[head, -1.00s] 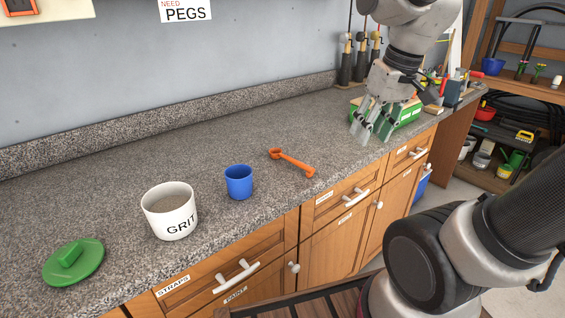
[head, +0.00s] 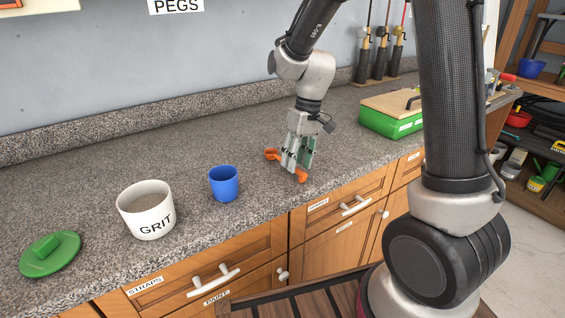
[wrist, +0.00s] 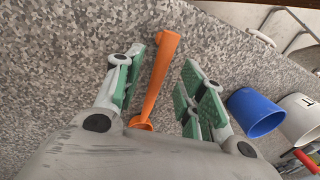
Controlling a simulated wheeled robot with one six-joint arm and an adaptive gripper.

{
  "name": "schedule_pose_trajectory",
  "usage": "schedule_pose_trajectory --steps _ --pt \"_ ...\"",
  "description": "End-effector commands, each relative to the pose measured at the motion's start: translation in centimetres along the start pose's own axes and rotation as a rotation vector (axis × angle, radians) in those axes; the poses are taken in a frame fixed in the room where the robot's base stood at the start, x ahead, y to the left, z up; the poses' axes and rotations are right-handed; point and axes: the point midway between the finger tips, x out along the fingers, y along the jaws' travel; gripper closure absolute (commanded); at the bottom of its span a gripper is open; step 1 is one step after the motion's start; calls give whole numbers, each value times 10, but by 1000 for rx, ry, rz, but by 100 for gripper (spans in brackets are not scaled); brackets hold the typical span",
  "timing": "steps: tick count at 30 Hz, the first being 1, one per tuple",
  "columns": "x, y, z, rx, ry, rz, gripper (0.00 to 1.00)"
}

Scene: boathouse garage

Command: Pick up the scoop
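The orange scoop (head: 271,154) lies on the speckled grey counter, to the right of the blue cup. In the head view my gripper (head: 297,166) points down over the scoop and hides its middle. In the wrist view the scoop (wrist: 160,75) runs between the two green-padded fingers of my gripper (wrist: 155,90). The fingers are spread, with a gap on both sides of the handle. No contact shows. I cannot tell the exact height of the fingertips above the counter.
The blue cup (head: 223,184) and the white GRIT tub (head: 146,211) stand left of the scoop. A green lid (head: 50,254) lies at the far left. A green box with a wooden lid (head: 391,122) stands to the right, near tools at the wall. The counter behind the scoop is clear.

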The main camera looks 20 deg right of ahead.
Motion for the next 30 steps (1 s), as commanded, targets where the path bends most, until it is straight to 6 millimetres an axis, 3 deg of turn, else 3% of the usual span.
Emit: schedule_pose_trajectory --steps 4,12,18,19,30 --pt "17 0 1 1 -1 0 60" --pt "20 0 0 1 1 0 62" --pt "19 0 0 1 1 0 98" --pt "19 0 0 1 1 0 100" --pt "10 -2 0 -1 4 1 100"
